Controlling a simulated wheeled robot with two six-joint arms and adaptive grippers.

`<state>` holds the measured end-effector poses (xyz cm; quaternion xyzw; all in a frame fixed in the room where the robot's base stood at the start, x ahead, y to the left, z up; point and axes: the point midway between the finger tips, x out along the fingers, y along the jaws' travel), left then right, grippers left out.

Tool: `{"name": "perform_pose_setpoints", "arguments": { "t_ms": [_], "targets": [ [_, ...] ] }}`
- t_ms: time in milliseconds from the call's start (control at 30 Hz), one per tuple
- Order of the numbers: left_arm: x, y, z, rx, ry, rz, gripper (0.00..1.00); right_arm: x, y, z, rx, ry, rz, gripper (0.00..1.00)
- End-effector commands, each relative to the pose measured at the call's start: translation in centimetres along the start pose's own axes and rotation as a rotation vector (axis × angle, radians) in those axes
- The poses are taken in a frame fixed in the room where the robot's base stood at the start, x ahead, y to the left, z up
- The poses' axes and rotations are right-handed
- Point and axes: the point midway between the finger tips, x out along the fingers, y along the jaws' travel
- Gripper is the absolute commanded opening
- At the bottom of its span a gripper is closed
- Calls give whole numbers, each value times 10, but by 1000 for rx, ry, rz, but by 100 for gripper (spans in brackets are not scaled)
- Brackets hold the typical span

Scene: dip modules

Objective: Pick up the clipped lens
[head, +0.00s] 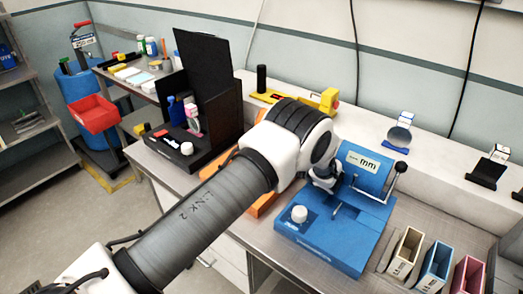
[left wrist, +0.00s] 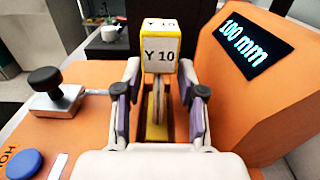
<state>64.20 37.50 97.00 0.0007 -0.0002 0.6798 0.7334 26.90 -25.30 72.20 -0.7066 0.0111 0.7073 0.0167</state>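In the left wrist view, a clipped lens stands upright in the slot of an orange device (left wrist: 240,75). Its yellow-edged clip (left wrist: 158,50) has white faces marked "Y 10", and the thin lens (left wrist: 158,100) shows edge-on below it. My left gripper (left wrist: 159,95) is open, with one finger on each side of the lens and visible gaps to it. In the head view, my left arm hides the lens, the fingers and most of the orange device (head: 263,204). My right gripper is not in view.
A blue device (head: 325,240) stands right of my arm. Yellow (head: 404,255), blue (head: 434,267) and pink (head: 467,278) bins line the front right. Another clipped lens (head: 398,137) stands on the back ledge. A black panelled station (head: 207,85) stands behind my arm.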

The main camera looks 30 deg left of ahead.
Motion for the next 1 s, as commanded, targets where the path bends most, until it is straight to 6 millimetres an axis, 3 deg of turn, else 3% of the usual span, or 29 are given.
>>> {"name": "perform_pose_setpoints", "arguments": {
  "t_ms": [100, 200, 400, 433, 533, 1000],
  "targets": [
    [25, 1, 4, 1, 2, 5, 40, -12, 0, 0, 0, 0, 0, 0],
    [37, 0, 2, 1, 2, 2, 40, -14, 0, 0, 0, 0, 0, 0],
    [38, 0, 0, 0, 1, 0, 40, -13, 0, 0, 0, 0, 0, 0],
    [38, 0, 0, 0, 1, 0, 36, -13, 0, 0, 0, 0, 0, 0],
    [38, 0, 0, 0, 1, 0, 1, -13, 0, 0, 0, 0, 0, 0],
    [38, 0, 9, 0, 1, 0, 0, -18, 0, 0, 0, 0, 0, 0]
  ]
}}
